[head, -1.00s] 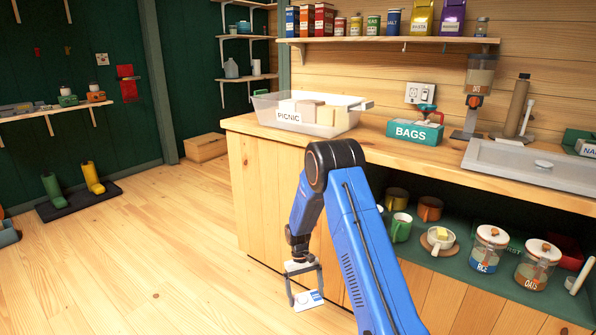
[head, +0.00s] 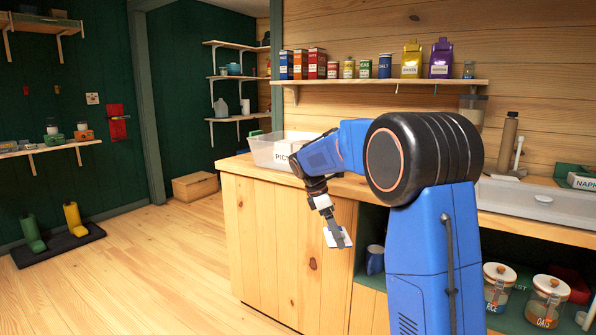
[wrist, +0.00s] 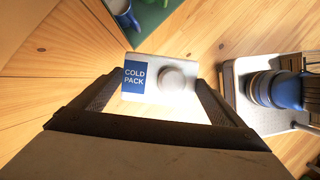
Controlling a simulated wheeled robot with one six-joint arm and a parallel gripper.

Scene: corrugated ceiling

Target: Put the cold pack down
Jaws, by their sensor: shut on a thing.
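My gripper (head: 337,230) is shut on the cold pack (head: 331,239). It holds the pack in the air in front of the counter's pale wooden front. In the wrist view the cold pack (wrist: 136,77) is white with a blue label reading COLD PACK and a round white knob. It sits between the two fingertips of my gripper (wrist: 160,86), with the floor below it. In the head view the pack is small and partly covered by the fingers.
A clear PICNIC bin (head: 262,152) stands on the counter (head: 232,166), partly hidden by my arm. A mug (head: 375,260) and jars (head: 545,300) stand on the shelf below. Boots on a dark mat (head: 60,247) are at left. The middle floor is clear.

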